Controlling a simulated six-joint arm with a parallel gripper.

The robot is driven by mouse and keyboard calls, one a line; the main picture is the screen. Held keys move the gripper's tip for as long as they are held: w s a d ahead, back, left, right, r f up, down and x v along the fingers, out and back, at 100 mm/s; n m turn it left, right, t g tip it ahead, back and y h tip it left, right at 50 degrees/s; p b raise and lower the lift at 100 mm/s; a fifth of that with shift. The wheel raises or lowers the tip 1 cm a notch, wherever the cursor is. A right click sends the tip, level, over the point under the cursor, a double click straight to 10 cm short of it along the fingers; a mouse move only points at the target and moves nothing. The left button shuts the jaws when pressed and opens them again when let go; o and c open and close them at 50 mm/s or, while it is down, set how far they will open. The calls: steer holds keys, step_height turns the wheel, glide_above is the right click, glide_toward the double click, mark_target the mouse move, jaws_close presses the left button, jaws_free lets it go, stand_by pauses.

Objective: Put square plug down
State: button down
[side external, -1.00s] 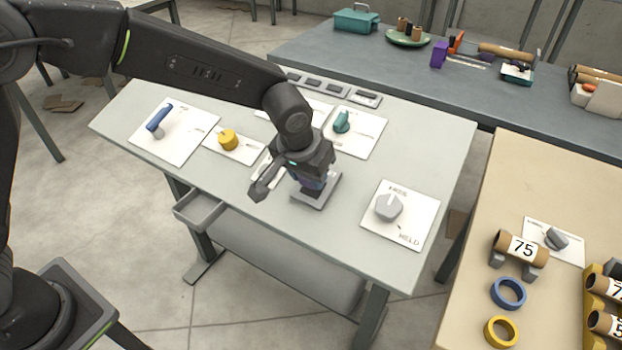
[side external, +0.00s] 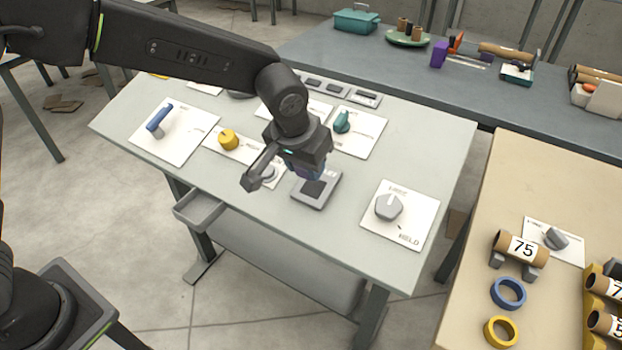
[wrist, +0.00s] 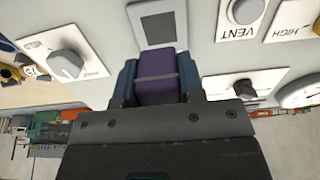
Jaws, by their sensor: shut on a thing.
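My gripper (side external: 305,172) is shut on a purple square plug (wrist: 158,88). In the wrist view, the blue fingers hold it from both sides. In the side view my gripper hides most of the plug. A light grey plate with a dark square on it (side external: 316,190) lies on the grey table, just below and right of my gripper. In the wrist view the plate (wrist: 138,16) shows beyond the plug's end. The plug appears to be held above it, apart from the dark square.
A white panel with a grey knob (side external: 388,207) is to the right. A yellow knob (side external: 228,140), a blue handle (side external: 159,117) and a teal knob (side external: 342,122) stand on other panels. A clear strip of table lies in front of the plate.

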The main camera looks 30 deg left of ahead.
stand_by(0.4)
steer(key=a+g, duration=0.1)
steer(key=a, duration=1)
steer(key=s+a+g, duration=0.3)
steer(key=s+a, duration=1.2)
steer(key=a, duration=0.4)
glide_above(201, 211)
step_height(201, 211, down, 8)
steer(key=shift+r, duration=0.25)
steer(key=shift+f, duration=1.95)
steer(key=shift+f, duration=0.1)
